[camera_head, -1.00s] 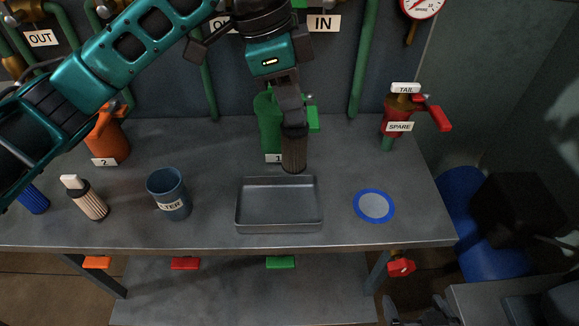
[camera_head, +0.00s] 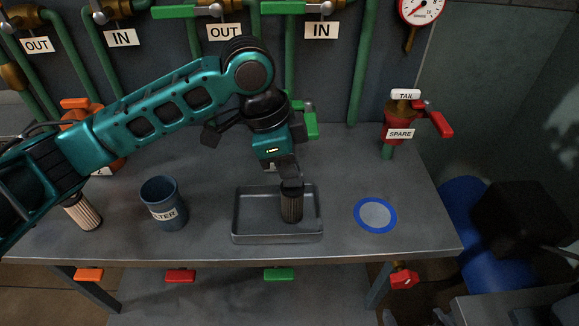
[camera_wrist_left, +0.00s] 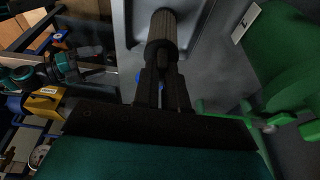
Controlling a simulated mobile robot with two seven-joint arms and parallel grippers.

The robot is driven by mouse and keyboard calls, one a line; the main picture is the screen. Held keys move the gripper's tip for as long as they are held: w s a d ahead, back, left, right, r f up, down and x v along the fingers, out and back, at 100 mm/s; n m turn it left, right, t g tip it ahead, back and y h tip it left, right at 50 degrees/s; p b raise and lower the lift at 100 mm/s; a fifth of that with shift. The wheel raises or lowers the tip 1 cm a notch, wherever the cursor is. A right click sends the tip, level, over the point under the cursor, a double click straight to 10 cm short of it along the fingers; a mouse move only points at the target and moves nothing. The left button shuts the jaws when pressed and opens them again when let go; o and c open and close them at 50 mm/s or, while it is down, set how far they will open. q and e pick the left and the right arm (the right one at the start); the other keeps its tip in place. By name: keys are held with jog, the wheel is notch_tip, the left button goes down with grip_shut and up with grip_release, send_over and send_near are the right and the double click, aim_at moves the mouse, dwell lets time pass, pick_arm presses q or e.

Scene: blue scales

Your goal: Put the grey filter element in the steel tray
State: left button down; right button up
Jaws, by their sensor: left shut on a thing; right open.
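The grey filter element (camera_head: 291,207), a dark ribbed cylinder, is upright in my left gripper (camera_head: 291,184), which is shut on its upper end. It stands within the outline of the steel tray (camera_head: 240,238), right of its middle. Whether its base touches the tray floor, I cannot tell. In the left wrist view, the filter element (camera_wrist_left: 163,32) extends from the jaws (camera_wrist_left: 162,75) over the tray (camera_wrist_left: 140,28).
A blue FILTER cup (camera_head: 163,205) stands left of the tray, with a pale ribbed filter (camera_head: 84,213) beyond it. A blue-rimmed disc (camera_head: 375,214) lies to the right. A red SPARE valve (camera_head: 399,130) stands at the back right. Green pipes and valves line the wall.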

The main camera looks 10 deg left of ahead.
pick_arm(q)
jog(key=c, duration=1.6)
grip_release()
jog(key=shift+f, duration=0.1)
jog(key=shift+c, duration=0.2)
jog(key=o, duration=0.5)
jog(key=shift+c, duration=0.2)
jog(key=p+v, duration=0.2)
jog(key=v, duration=1)
